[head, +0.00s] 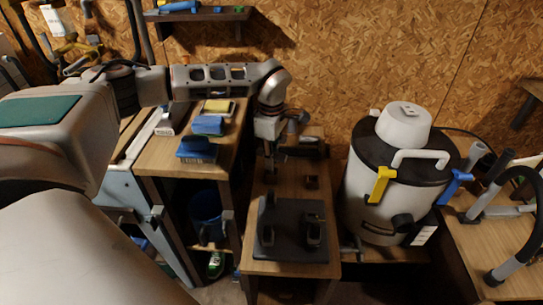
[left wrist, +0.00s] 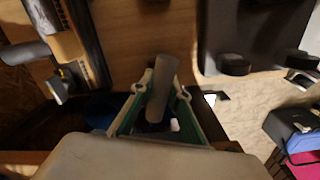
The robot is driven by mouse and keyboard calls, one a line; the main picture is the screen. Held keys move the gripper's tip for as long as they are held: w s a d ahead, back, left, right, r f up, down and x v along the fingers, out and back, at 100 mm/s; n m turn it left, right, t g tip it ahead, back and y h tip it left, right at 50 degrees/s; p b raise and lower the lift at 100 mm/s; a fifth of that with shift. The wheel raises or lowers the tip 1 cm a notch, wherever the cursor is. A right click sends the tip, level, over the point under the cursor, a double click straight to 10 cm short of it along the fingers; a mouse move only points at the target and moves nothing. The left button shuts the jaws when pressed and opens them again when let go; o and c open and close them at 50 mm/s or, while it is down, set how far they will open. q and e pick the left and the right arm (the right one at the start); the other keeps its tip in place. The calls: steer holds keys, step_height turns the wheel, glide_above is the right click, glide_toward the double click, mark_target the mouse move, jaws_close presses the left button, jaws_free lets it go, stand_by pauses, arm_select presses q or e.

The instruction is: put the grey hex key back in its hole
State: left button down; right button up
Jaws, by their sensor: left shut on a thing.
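My left gripper (head: 269,150) points down above the narrow wooden table (head: 262,262) in the head view. In the left wrist view, my left gripper (left wrist: 161,95) is shut on a grey rod-like piece (left wrist: 162,78), which I take to be the grey hex key. A dark plate (head: 286,240) with black upright parts lies at the table's near end. I cannot make out the hole. My right gripper is not in view.
A workbench (head: 160,160) with blue and yellow items stands left of the table. A large white and black vacuum (head: 367,195) stands close to the right. A chipboard wall (head: 350,50) closes the back.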

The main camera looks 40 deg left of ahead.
arm_select(q)
steer(key=shift+f, duration=0.5)
steer(key=c, duration=1.9)
jaws_free()
step_height(320, 180, up, 12)
steer(key=shift+s, duration=0.1)
